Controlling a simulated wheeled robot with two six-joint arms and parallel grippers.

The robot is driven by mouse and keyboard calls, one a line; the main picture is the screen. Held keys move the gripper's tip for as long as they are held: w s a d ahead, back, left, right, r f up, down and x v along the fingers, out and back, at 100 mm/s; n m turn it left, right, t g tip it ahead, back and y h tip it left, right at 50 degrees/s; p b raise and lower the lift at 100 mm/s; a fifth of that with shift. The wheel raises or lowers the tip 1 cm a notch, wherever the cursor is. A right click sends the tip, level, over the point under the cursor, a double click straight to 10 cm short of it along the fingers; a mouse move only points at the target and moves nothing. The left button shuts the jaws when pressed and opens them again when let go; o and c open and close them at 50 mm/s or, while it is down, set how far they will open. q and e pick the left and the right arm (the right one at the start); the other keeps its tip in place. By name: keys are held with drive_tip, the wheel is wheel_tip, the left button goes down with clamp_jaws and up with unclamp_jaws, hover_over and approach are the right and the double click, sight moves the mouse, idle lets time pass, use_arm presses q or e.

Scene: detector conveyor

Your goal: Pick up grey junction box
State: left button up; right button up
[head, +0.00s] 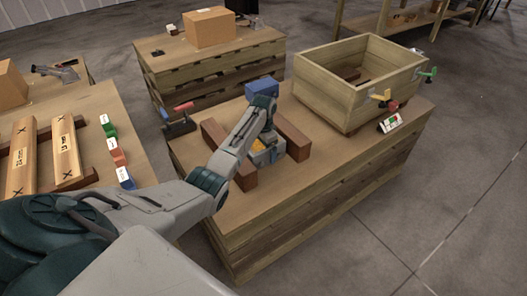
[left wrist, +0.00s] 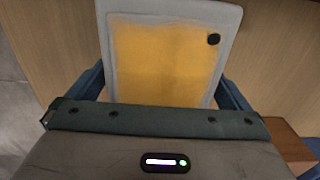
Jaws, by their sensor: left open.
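The grey junction box (head: 268,157) with a yellow panel sits on the middle pallet table, partly hidden under my left arm. In the left wrist view the grey box (left wrist: 228,22) shows close up, with its yellow face (left wrist: 165,60) and a black round spot near one corner. My left gripper (head: 265,143) is right at the box and open. In the left wrist view its blue fingers stand either side of the box's near end; I cannot tell whether they touch it. My right gripper is not in view.
Brown blocks (head: 293,137) flank the box on the table. A wooden crate (head: 345,95) with coloured clamps stands behind right, beside a small marked card (head: 390,123). The table's front right is bare.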

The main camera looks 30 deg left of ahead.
use_arm(q)
drive_tip(key=shift+c, duration=0.4)
